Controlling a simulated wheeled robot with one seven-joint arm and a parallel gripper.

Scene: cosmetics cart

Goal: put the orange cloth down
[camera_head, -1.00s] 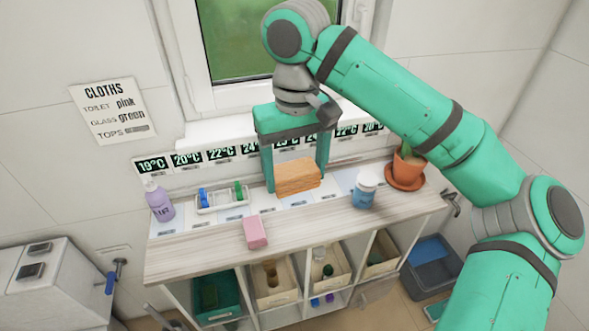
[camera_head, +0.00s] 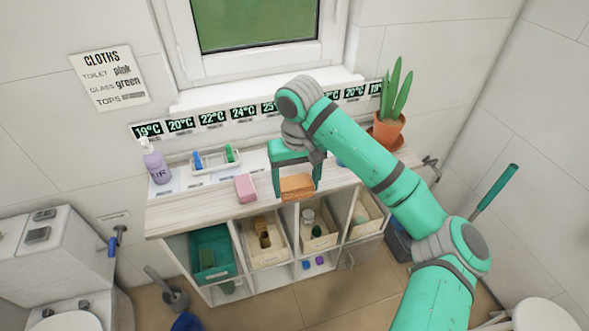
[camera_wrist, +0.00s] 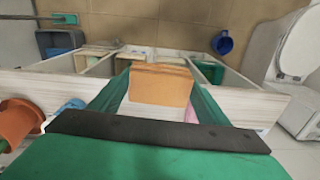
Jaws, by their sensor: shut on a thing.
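The orange cloth (camera_head: 297,187) is a folded, block-like stack held between the fingers of my gripper (camera_head: 296,190). In the head view it is at the front edge of the wooden cart top (camera_head: 200,212), above the open cubbies. In the wrist view the cloth (camera_wrist: 160,85) sits between both green fingers, with the white cart edge behind and below it. My gripper is shut on the cloth. I cannot tell whether the cloth touches the cart top.
A pink block (camera_head: 245,188) lies just left of my gripper. A purple bottle (camera_head: 157,165) and a white tray (camera_head: 215,160) stand further left. A potted plant (camera_head: 389,130) is at the right end. Cubby bins (camera_head: 212,255) are below.

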